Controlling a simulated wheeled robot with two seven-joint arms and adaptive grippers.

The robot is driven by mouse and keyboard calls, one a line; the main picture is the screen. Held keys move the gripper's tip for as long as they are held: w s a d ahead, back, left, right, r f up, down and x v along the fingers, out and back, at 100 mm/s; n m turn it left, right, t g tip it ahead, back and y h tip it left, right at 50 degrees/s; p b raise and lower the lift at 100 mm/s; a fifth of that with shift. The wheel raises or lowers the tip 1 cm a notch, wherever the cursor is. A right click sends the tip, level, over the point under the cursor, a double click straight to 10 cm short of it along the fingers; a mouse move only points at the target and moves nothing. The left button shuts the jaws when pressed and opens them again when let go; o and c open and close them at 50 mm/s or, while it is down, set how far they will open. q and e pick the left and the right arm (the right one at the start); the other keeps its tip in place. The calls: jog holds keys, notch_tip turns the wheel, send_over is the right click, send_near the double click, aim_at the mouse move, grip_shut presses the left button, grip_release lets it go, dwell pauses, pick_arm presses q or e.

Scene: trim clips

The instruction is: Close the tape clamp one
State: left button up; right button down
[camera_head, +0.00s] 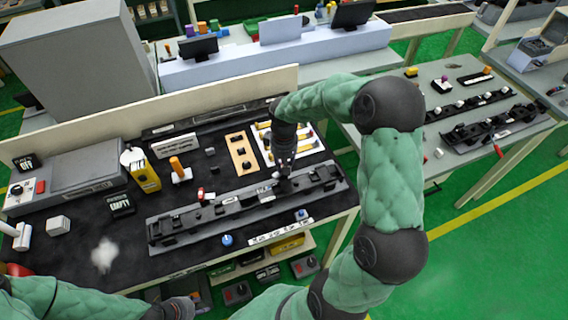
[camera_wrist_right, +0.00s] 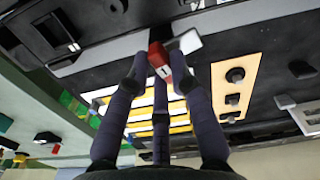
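The tape clamp one, a small red block with a white face marked "1" (camera_wrist_right: 160,62), shows in the right wrist view beside a grey-white tab (camera_wrist_right: 188,42). My right gripper (camera_wrist_right: 161,88) has its dark fingers spread around the near side of the clamp, with gaps on both sides. In the head view my right gripper (camera_head: 283,172) points down over the right part of the long dark rail (camera_head: 225,211) and hides the clamp. My left gripper (camera_head: 180,308) is a dark shape at the bottom edge; its fingers cannot be made out.
A yellow-striped rack (camera_head: 304,146) and an orange board with black knobs (camera_head: 240,153) stand behind the rail. A blue knob (camera_head: 227,240) and a white label strip (camera_head: 280,232) lie in front. A red piece (camera_head: 200,193) sits at the rail's back edge.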

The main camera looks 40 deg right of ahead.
jog(key=shift+n, duration=0.3)
jog(key=n+p, duration=0.2)
jog(key=n, duration=0.1)
jog(key=shift+r, duration=0.1)
jog(key=n+p, duration=0.2)
jog(key=n, duration=0.2)
jog(key=shift+w, duration=0.1)
jog(key=n+p, duration=0.3)
jog(key=n, duration=0.1)
jog(key=shift+w+a, duration=0.1)
jog(key=shift+n+p, duration=0.9)
jog(key=shift+n, duration=0.7)
jog(key=c, duration=1.1)
grip_release()
